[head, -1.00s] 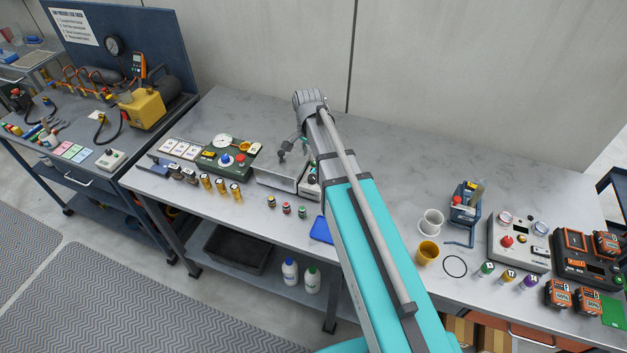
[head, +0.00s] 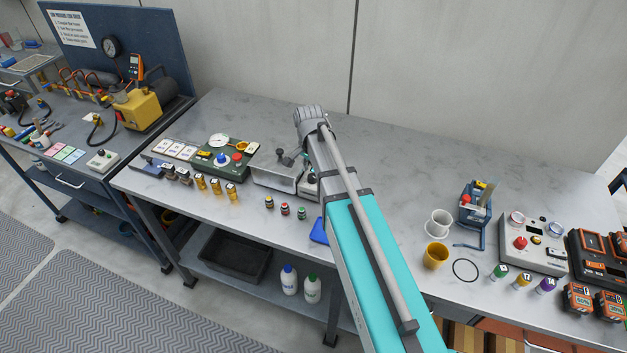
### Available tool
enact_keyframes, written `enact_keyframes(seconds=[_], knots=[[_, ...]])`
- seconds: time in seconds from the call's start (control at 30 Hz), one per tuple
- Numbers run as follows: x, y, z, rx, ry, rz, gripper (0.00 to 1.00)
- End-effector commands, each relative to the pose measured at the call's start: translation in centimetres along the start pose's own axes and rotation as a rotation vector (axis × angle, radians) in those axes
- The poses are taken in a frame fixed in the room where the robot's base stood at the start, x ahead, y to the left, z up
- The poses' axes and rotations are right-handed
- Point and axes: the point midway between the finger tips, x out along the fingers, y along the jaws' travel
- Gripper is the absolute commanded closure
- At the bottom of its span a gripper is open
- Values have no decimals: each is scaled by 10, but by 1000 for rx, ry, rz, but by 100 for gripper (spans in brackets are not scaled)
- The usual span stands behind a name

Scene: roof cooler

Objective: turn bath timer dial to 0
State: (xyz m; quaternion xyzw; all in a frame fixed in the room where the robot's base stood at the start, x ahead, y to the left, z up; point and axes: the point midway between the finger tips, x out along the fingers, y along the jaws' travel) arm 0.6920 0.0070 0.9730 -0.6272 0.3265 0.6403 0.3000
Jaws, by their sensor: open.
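A metal, box-shaped bath (head: 274,179) stands on the long grey bench, left of my arm. A narrow panel (head: 309,187) at its right end is mostly hidden by my arm. The timer dial and its setting cannot be made out. My gripper (head: 284,157) hangs below my wrist, over the rear part of the bath in this view. It looks small and dark, is open and holds nothing visible. I cannot tell its height above the bath.
A green panel (head: 223,160) with a gauge and knobs stands left of the bath. Small vials (head: 285,209) stand in front. A blue item (head: 319,231) lies partly under my arm's outline. The bench (head: 400,155) is clear behind and right of my arm.

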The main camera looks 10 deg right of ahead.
Motion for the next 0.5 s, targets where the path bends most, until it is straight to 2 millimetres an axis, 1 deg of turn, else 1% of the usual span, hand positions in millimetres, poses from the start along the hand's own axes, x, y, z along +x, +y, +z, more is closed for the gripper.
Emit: enact_keyframes(seconds=[0.03,0.2,0.5], knots=[[8,0,0,0,0,0,42],[18,0,0,0,0,0,42],[26,0,0,0,0,0,42]])
